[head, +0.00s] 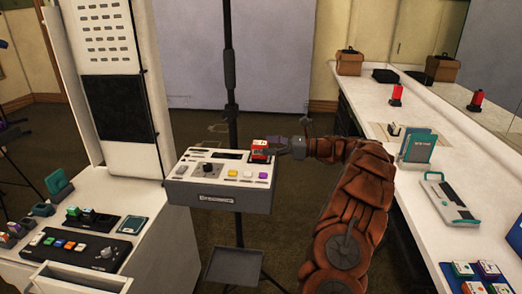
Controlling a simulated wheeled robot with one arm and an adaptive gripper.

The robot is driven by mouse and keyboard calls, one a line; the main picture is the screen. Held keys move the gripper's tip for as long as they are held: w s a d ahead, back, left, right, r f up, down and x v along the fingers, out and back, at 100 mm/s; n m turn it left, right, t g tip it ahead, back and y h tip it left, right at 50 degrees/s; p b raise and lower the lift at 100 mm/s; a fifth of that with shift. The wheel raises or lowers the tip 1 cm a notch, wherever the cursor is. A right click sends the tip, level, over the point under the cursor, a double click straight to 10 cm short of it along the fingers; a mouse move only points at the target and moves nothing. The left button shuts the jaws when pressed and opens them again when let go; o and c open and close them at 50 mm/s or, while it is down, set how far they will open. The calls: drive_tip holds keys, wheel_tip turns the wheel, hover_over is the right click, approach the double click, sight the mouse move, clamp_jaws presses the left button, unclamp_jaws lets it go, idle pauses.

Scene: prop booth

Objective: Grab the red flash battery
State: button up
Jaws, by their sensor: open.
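A small red block with a pale top (260,149), which looks like the red flash battery, sits at the back right of a grey-white control box (218,194). My gripper (279,148) is open at the block's right side, reaching in from the right. Its fingertips are small and partly hidden, so I cannot tell whether they touch the block or straddle it.
The control box carries knobs and coloured buttons, with a dark stand pole (231,75) behind it. A white counter (372,115) on the right holds a red object (396,95) and a teal-edged device (449,198). A button panel (75,250) lies at left.

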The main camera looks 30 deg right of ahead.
sight(260, 142)
drive_tip(key=x, duration=0.3)
drive_tip(key=shift+w+a+r, duration=0.1)
drive_tip(key=shift+c, duration=0.3)
clamp_jaws()
idle(0.3)
